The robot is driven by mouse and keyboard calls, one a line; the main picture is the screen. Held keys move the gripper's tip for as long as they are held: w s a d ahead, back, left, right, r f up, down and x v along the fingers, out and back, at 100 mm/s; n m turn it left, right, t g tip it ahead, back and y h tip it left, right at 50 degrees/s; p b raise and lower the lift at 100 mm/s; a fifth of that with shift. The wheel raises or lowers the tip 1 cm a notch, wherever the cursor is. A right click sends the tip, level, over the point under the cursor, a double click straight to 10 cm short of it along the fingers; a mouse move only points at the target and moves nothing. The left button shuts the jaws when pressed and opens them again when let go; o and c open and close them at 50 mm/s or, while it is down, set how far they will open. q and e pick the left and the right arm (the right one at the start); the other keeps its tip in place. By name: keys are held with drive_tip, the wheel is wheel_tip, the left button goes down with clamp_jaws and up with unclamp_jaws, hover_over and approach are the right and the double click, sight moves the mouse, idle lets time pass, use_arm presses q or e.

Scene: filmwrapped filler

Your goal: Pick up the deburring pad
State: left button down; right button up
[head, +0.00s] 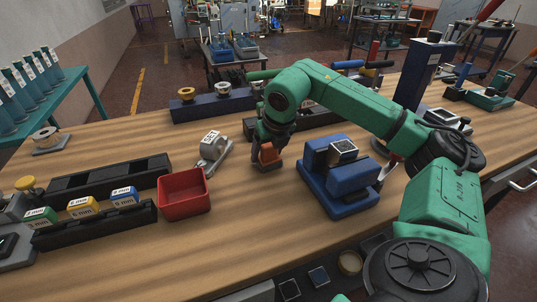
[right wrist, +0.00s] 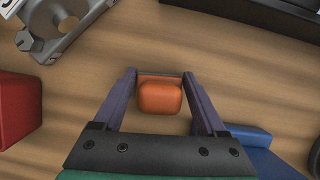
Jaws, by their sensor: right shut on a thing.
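The deburring pad looks like a small orange block (head: 268,154) with rounded edges, near the middle of the wooden table in the head view. In the right wrist view the orange block (right wrist: 160,97) sits between the two fingers, with a thin grey strip along its far edge. My right gripper (head: 267,160) points down from the green arm and is shut on the block. It also shows in the right wrist view (right wrist: 160,80). The block is at or close to the table top; I cannot tell if it touches. My left gripper is not in view.
A red bin (head: 184,194) and a grey metal clamp-like tool (head: 213,150) lie left of the gripper. A blue fixture (head: 340,178) stands close on its right. Dark racks (head: 107,178) line the left side. Bare table lies in front of the gripper.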

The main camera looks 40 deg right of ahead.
wheel_tip(320, 180, up, 20)
drive_tip(key=p, duration=0.5)
